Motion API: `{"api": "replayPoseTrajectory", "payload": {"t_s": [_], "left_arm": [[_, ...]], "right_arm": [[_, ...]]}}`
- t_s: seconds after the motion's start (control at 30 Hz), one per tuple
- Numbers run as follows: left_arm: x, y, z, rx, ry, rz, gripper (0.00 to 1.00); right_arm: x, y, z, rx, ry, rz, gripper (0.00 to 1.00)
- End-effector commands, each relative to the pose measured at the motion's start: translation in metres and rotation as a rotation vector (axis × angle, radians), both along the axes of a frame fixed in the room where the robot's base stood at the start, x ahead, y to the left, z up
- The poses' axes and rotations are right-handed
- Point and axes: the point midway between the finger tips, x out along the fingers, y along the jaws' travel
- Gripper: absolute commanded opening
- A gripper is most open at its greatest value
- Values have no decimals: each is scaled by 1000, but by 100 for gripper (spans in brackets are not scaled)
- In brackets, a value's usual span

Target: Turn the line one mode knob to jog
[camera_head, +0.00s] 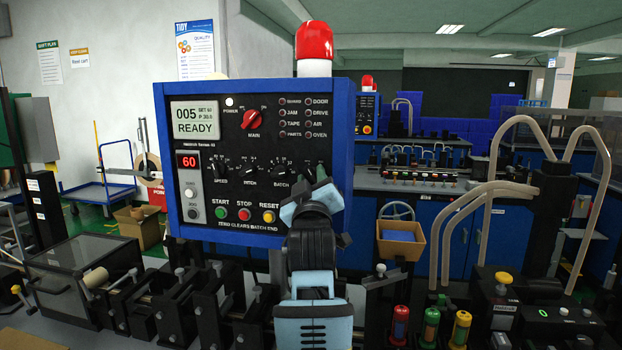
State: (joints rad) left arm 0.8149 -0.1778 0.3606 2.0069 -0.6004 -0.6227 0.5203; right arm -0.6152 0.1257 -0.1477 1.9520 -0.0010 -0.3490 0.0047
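The line one control panel (180,225) has a dark face in a blue frame and stands upright in the middle of the camera_head view. A row of small black knobs crosses it: the speed knob (220,169), the pitch knob (250,171) and the batch knob (282,170). The mode knob's label does not show; the place right of the batch knob is mostly covered by my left gripper. My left gripper (316,180) is up against or just in front of the panel's lower right. Its fingers are small and dark here, so their opening and any contact are unclear. My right gripper is not in view.
A red main switch (252,119) and a READY display (195,120) are above the knobs. Green start (220,213), red stop (244,214) and yellow reset (268,216) buttons sit just below, left of my gripper. A red beacon (314,42) tops the panel.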

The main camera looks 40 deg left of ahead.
Motion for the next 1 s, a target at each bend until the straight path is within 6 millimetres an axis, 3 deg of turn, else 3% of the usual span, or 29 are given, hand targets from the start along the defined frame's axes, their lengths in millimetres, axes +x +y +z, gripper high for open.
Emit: {"api": "replayPoseTrajectory", "payload": {"t_s": [0.27,0.5,1.0], "left_arm": [[0,0,0,0,0,0,31],[0,0,0,0,0,0,0],[0,1,0,71,39,1,0]], "right_arm": [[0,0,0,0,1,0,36],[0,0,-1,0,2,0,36],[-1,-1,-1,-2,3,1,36]]}}
